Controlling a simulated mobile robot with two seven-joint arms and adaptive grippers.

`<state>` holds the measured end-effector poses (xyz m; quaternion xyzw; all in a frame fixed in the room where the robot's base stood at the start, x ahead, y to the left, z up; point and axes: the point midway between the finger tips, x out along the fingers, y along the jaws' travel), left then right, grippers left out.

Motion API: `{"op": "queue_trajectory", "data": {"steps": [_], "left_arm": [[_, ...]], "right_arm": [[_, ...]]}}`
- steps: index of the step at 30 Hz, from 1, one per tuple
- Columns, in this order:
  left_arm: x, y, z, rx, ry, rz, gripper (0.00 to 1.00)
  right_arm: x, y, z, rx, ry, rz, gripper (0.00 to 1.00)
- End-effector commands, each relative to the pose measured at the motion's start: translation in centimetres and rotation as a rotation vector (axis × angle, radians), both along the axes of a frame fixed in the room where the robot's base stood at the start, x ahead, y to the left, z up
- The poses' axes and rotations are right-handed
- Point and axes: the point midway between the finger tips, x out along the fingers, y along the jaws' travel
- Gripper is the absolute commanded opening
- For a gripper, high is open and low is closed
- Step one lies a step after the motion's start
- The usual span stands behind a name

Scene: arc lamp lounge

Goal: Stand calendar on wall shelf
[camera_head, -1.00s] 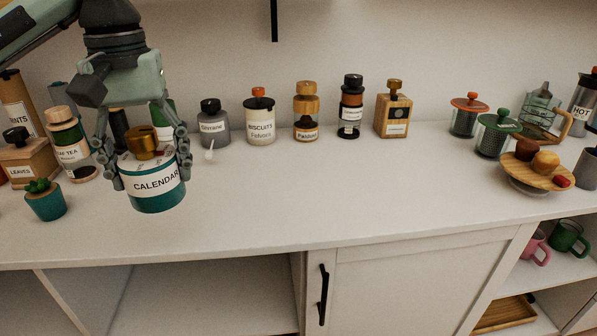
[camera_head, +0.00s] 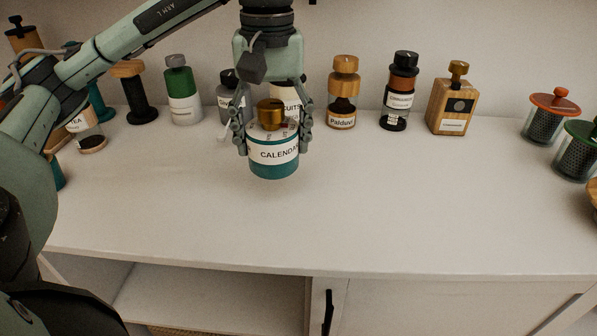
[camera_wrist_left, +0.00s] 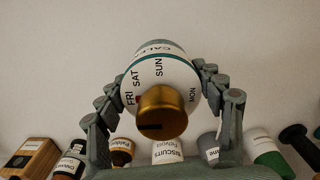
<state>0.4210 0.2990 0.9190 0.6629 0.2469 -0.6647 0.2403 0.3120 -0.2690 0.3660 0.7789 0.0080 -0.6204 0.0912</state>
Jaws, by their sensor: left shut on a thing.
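The calendar (camera_head: 274,158) is a round teal and white canister with a brass knob and a "CALENDAR" label. My left gripper (camera_head: 272,140) is shut on its sides from above and holds it upright, seemingly above the white counter. In the left wrist view the calendar (camera_wrist_left: 160,75) sits between both fingers, with weekday names around its white top and the brass knob facing the camera. The wall shelf is not clearly visible; only a dark strip shows at the top edge of the head view. My right gripper is not in view.
Lidded glasses (camera_head: 549,118) stand at right. The front counter (camera_head: 330,225) is clear.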

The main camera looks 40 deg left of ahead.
Motion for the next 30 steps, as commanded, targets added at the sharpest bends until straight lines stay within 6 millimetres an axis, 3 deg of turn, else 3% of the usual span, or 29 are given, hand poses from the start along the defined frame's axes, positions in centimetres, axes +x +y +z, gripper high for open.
{"op": "queue_trajectory", "data": {"steps": [6, 10, 14, 18, 30], "left_arm": [[2.1, -2.6, -1.9, -0.001, -0.001, 0.0, 0.22], [2.4, -2.9, -2.6, 0.0, 0.0, 0.002, 0.22], [2.3, -2.9, -4.6, 0.001, 0.003, 0.002, 0.22], [2.4, -2.8, -5.9, 0.002, 0.001, 0.003, 0.22], [2.4, -2.8, -6.4, 0.001, -0.002, 0.002, 0.22]], "right_arm": [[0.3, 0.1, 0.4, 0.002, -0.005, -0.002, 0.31], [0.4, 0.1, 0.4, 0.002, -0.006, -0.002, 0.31], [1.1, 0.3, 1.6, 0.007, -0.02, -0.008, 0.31], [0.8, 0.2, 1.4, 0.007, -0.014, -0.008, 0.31], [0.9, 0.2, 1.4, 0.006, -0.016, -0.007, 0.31]]}}
